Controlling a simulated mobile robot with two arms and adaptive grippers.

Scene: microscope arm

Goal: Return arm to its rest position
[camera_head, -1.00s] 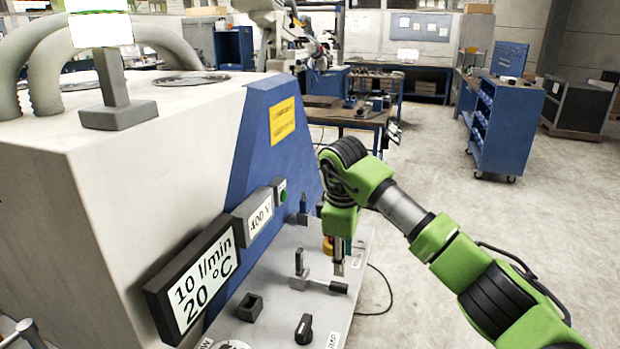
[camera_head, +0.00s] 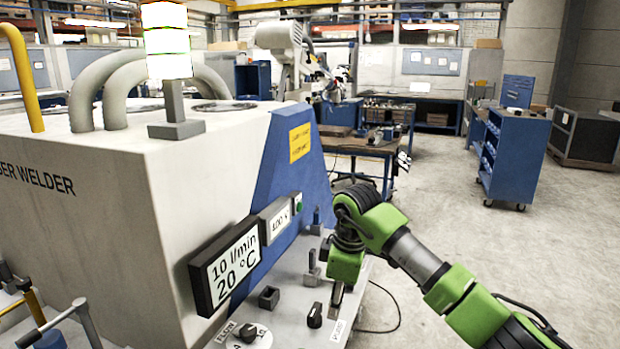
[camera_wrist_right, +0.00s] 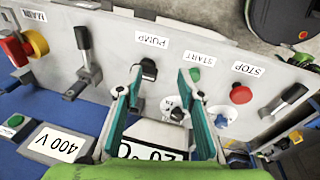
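My green right arm (camera_head: 400,245) reaches in from the right in the head view. Its gripper (camera_head: 336,301) points down over the control panel of the laser welder (camera_head: 90,185). In the right wrist view the two teal-padded fingers (camera_wrist_right: 160,75) stand apart with nothing held between them; the gripper is open. The panel's black pump knob (camera_wrist_right: 148,70) shows near the fingertips. Whether any finger touches the panel I cannot tell. My left gripper is not in view. A white jointed arm (camera_head: 281,38) stands in the background; I cannot tell what it is.
The panel carries a red stop button (camera_wrist_right: 241,94), a green start button (camera_wrist_right: 194,74), a red-and-yellow main switch (camera_wrist_right: 35,44) and upright levers (camera_wrist_right: 83,62). Displays (camera_head: 232,265) face the panel. A blue cart (camera_head: 513,160) stands on open floor at the right.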

